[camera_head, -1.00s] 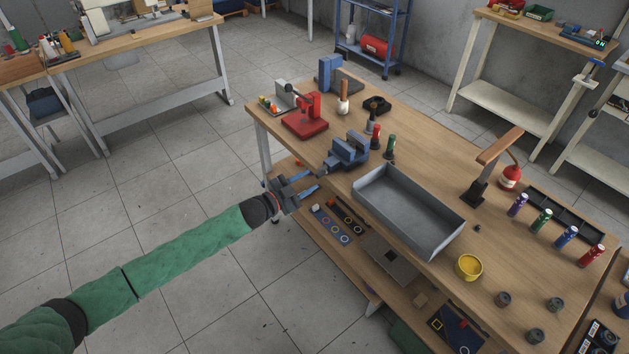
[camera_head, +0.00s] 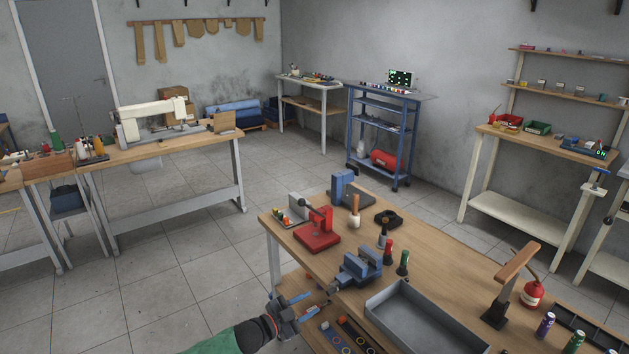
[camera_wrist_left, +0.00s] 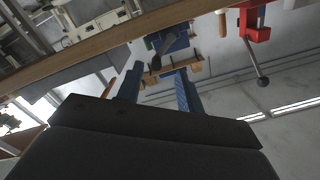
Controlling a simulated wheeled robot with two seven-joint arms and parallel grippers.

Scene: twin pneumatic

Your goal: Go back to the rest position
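My left gripper (camera_head: 304,304) is at the left edge of the workbench (camera_head: 440,262), beside the blue vise (camera_head: 358,268). Its two blue fingers are spread apart, and nothing shows between them in the head view. In the left wrist view the open fingers (camera_wrist_left: 160,88) point toward the bench edge, with the vise beyond. My green left arm comes in at the bottom. My right gripper is in neither view.
On the bench stand a red press (camera_head: 317,236), a grey tray (camera_head: 425,322), several bottles and a wooden-armed stand (camera_head: 510,285). A lower shelf with small parts lies under the left edge. Open floor (camera_head: 190,290) lies to the left.

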